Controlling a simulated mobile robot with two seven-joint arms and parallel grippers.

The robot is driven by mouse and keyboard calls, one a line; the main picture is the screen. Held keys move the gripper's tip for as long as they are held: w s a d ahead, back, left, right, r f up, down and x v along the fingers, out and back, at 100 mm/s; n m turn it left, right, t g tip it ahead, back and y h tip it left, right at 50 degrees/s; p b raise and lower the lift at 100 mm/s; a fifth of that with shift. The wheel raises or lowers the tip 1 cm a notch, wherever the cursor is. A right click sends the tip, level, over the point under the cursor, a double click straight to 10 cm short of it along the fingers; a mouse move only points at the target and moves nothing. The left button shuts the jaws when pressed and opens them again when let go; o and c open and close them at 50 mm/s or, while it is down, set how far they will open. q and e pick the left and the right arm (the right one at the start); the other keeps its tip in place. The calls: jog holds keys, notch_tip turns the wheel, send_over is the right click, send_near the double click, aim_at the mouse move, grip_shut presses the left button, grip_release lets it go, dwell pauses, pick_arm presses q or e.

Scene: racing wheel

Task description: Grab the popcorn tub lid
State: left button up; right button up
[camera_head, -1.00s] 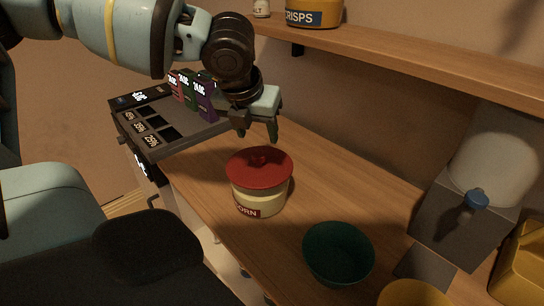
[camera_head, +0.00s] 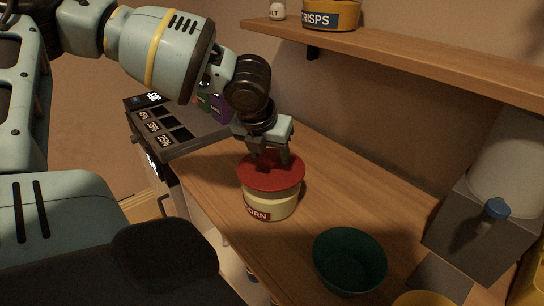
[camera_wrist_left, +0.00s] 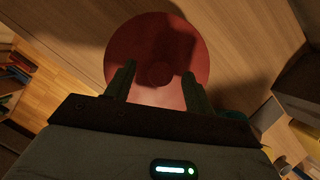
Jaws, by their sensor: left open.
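The popcorn tub (camera_head: 270,201) stands upright on the wooden counter, cream with a red label partly reading "ORN". Its red lid (camera_head: 287,182) sits on top. My left gripper (camera_head: 274,162) is open and points down just over the lid, its fingers around the lid's middle. In the left wrist view the round red lid (camera_wrist_left: 156,40) lies beyond the two spread fingertips (camera_wrist_left: 158,75), with a darker raised knob (camera_wrist_left: 157,74) between them. I cannot tell whether the fingers touch the knob. My right gripper is not in view.
A green bowl (camera_head: 349,262) stands on the counter right of the tub, with a yellow bowl (camera_head: 421,299) at the bottom edge. A grey dispenser (camera_head: 470,230) is at right. A shelf (camera_head: 400,60) runs above. A dark price-marked stand (camera_head: 168,128) is behind left.

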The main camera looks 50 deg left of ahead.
pick_arm(q)
jog(key=shift+w+f, duration=0.1)
jog(key=shift+f, duration=0.25)
jog(key=shift+r, duration=0.1)
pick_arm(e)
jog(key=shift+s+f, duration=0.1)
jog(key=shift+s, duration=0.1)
pick_arm(q)
jog(key=c, duration=1.1)
jog(key=shift+o, duration=0.2)
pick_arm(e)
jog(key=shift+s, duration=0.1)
